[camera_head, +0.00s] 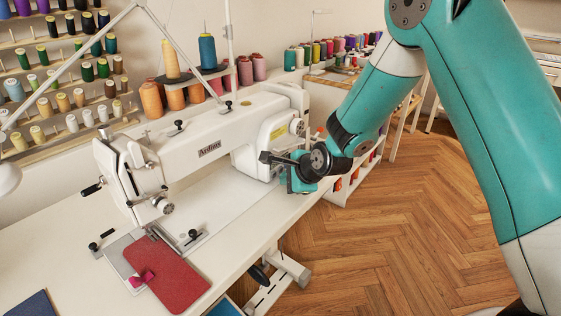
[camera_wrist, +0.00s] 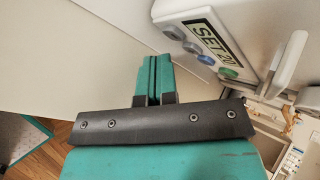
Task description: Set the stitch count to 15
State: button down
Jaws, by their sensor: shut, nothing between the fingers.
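The white sewing machine (camera_head: 215,145) stands on a white table. In the wrist view, its control panel (camera_wrist: 200,30) is at the upper right, with a display (camera_wrist: 213,42) that reads "SET 20". Below the display are two grey buttons, one farther (camera_wrist: 172,33) and one nearer (camera_wrist: 192,47), then a blue button (camera_wrist: 206,59) and a green button (camera_wrist: 229,72). My gripper (camera_wrist: 154,60) is shut and empty, just left of the button row. I see no contact with any button. In the head view, my arm's end is at the machine's right end, and the panel cannot be made out.
A white lever (camera_wrist: 287,65) sticks out to the right of the panel. A red fabric piece (camera_head: 172,272) with a pink bow lies at the table's front. Thread racks (camera_head: 60,100) line the wall. The wooden floor (camera_head: 400,220) at right is open.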

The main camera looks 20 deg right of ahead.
aim_at(307, 198)
jog(key=shift+w, duration=0.1)
jog(key=shift+w+a, duration=0.25)
jog(key=shift+w, duration=0.05)
jog(key=shift+w+a, duration=0.1)
dwell(0.4)
jog(key=shift+s+d, duration=0.35)
jog(key=shift+s, duration=0.15)
jog(key=shift+s+d, duration=0.6)
jog(key=shift+s, duration=0.2)
jog(key=shift+s+d, duration=0.55)
jog(key=shift+s, duration=0.3)
jog(key=shift+s+d, duration=0.6)
jog(key=shift+s, duration=0.2)
